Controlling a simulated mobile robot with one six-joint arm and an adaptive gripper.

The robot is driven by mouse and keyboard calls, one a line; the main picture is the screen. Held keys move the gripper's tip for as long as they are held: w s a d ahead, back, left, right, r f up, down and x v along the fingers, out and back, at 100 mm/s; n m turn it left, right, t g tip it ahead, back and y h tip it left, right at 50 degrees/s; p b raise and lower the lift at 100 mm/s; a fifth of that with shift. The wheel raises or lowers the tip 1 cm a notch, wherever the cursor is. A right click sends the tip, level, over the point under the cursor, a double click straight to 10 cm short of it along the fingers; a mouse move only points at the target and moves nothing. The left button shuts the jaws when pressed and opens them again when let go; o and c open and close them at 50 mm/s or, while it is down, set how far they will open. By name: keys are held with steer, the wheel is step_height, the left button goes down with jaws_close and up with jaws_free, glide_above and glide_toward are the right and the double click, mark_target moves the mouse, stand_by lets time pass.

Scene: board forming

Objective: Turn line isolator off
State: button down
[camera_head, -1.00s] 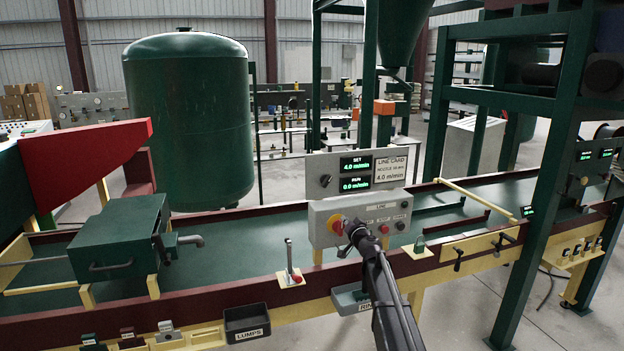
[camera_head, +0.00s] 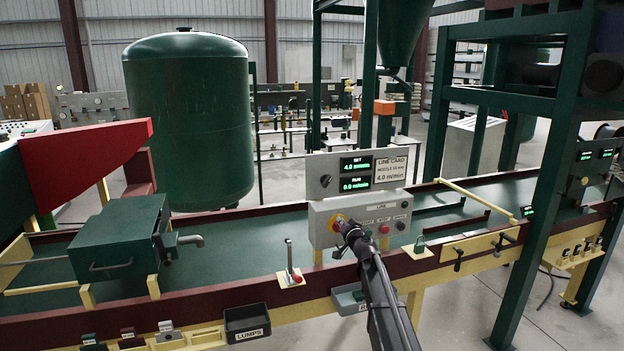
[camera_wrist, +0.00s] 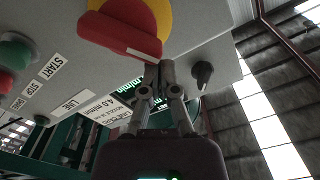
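The line isolator is a red handle on a round yellow plate, on the left part of the grey control panel. In the head view the yellow plate (camera_head: 337,219) shows behind my gripper (camera_head: 348,232), which hides most of the handle. In the wrist view the red handle (camera_wrist: 118,36) lies slanted across the yellow plate (camera_wrist: 150,14) at the top. My gripper (camera_wrist: 158,68) has its fingertips together just at the handle's lower right end. Nothing shows between the fingers. I cannot tell whether the tips touch the handle.
The display above (camera_head: 356,174) reads set 4.0 and run 0.0 m/min. A small lever (camera_head: 290,262) stands on the conveyor edge to the left.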

steer(key=shift+s, duration=0.1)
stand_by(0.4)
steer(key=shift+v, duration=2.95)
